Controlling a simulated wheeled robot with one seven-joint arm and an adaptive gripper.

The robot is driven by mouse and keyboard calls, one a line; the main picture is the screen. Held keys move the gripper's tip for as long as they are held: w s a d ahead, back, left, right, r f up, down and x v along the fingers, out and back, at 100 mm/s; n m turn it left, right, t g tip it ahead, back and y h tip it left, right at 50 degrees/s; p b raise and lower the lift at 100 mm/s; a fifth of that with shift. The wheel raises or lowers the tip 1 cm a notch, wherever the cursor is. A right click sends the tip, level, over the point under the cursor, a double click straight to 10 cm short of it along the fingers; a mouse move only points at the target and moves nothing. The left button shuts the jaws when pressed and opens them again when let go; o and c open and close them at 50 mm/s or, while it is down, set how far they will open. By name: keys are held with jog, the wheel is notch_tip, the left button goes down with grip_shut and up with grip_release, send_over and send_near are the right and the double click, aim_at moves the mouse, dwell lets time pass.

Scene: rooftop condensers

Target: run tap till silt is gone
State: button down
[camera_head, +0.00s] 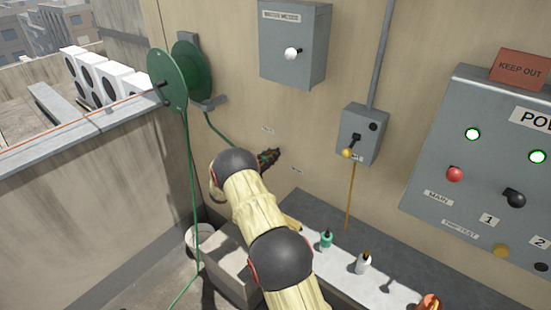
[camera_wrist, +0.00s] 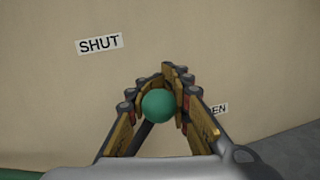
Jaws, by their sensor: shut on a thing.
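My gripper (camera_wrist: 160,98) is shut on a green round knob (camera_wrist: 158,105), seen between the fingers in the wrist view. I take it for the tap's handle; the rest of the tap is hidden. A SHUT label (camera_wrist: 99,44) is on the wall up and left of the knob. A second label, ending in EN (camera_wrist: 217,109), is partly hidden behind the right finger. In the head view my gripper (camera_head: 270,158) is at the wall, between two small labels, and my arm covers what is below it. No water or silt is visible.
A green hose reel (camera_head: 167,79) hangs at left, with hose (camera_head: 190,170) running down. A power panel (camera_head: 480,150) is at right.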

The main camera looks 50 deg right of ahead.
jog(key=w+n, duration=0.1)
jog(key=n, duration=0.1)
jog(key=w+r+n+t+p, duration=0.1)
jog(key=n, duration=0.1)
jog(key=w+r+n+t+h, duration=0.1)
jog(key=shift+w+a+n, duration=0.2)
jog(key=shift+w+n, duration=0.05)
jog(key=shift+n, duration=0.15)
jog(key=shift+w+a+r+n+t+p, duration=0.1)
jog(key=shift+w+n+t+p, duration=0.2)
jog(key=shift+w+n, duration=0.4)
jog(key=shift+w+d+r+n+t+p, duration=0.15)
jog(key=shift+w+n+t, duration=0.25)
jog(key=shift+n, duration=0.65)
jog(key=shift+w+a+f+n+t+p, duration=0.1)
jog(key=shift+w+a+n+t+p, duration=0.1)
jog(key=shift+w+n+t, duration=0.45)
jog(key=shift+s+g, duration=0.15)
jog(key=shift+g, duration=0.1)
jog(key=c, duration=1.7)
grip_release()
jog(key=shift+o, duration=0.6)
jog(key=w+v, duration=0.1)
jog(key=v, duration=1)
jog(key=shift+s+a, duration=0.45)
